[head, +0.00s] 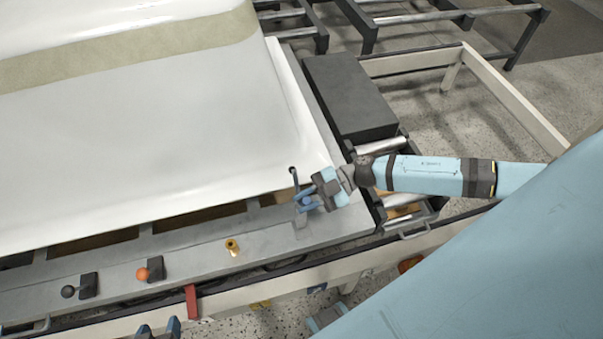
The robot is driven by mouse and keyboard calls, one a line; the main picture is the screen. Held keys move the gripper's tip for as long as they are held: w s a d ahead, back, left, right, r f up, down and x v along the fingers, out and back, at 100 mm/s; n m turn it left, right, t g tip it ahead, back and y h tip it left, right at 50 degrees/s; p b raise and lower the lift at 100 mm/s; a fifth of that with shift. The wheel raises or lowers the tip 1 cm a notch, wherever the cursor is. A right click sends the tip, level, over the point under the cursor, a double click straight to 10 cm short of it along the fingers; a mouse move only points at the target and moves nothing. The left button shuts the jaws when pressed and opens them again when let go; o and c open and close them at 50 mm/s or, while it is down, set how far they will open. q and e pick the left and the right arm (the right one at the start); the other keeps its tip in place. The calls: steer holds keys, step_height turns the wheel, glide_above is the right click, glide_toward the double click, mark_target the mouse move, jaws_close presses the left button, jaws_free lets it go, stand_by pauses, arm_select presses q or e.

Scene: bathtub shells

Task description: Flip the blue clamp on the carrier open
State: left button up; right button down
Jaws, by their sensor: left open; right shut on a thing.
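The carrier (190,245) is a grey frame under a large white shell (150,130). The blue clamp (307,201) is at the carrier's near right corner and shows as a small blue knob, mostly hidden by my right gripper (305,202). My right gripper is shut on it, its arm coming in from the right. I cannot tell the clamp's angle. My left gripper (159,328) is open and empty at the bottom edge, in front of the carrier, with only its fingertips in view.
Along the carrier's near edge stand a black-knobbed clamp (86,286), an orange-knobbed clamp (151,270) and a brass fitting (232,247). A dark block (347,95) and rollers lie right of the carrier. A red bracket (191,302) is on the pale rail in front.

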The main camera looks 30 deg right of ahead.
steer(key=shift+s+a+f+n, duration=0.15)
steer(key=shift+s+f+n, duration=0.15)
steer(key=shift+s+n, duration=0.4)
steer(key=s+f+n, duration=0.1)
steer(key=f+n+t, duration=0.1)
steer(key=n, duration=0.1)
steer(key=shift+s+a+f+h, duration=0.1)
steer(key=shift+s+a+h, duration=0.1)
steer(key=shift+s+h, duration=0.15)
steer(key=shift+n+t, duration=0.3)
steer(key=c, duration=1)
jaws_free()
steer(key=shift+d, duration=0.1)
